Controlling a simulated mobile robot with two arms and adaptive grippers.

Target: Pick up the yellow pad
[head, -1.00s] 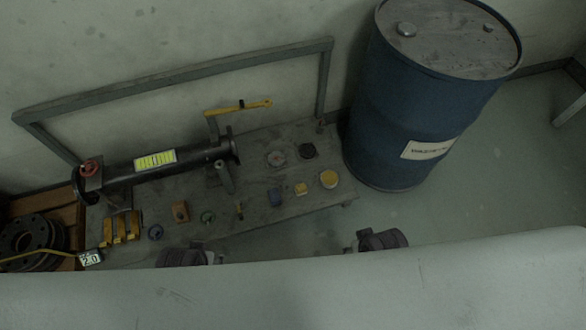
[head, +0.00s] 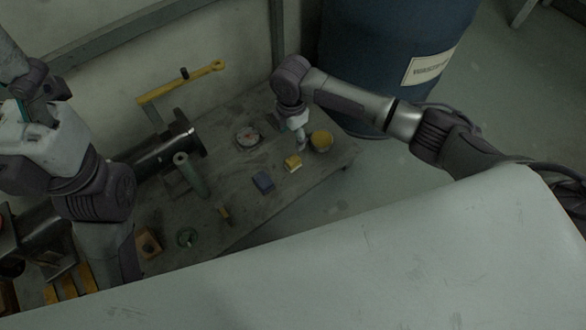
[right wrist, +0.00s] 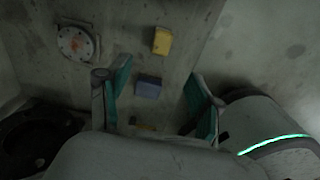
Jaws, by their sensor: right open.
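In the right wrist view the yellow pad (right wrist: 162,41) lies beyond the fingertips, with the blue block (right wrist: 148,87) nearer, between the fingers in the picture. My right gripper (head: 301,138) is above the bench, just behind the pad in the head view. In the right wrist view its teal fingers (right wrist: 158,92) are spread with nothing held. My left gripper (head: 18,102) is at the left edge, partly cut off.
A blue drum (head: 345,60) stands behind. Bare bench lies around the pad.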

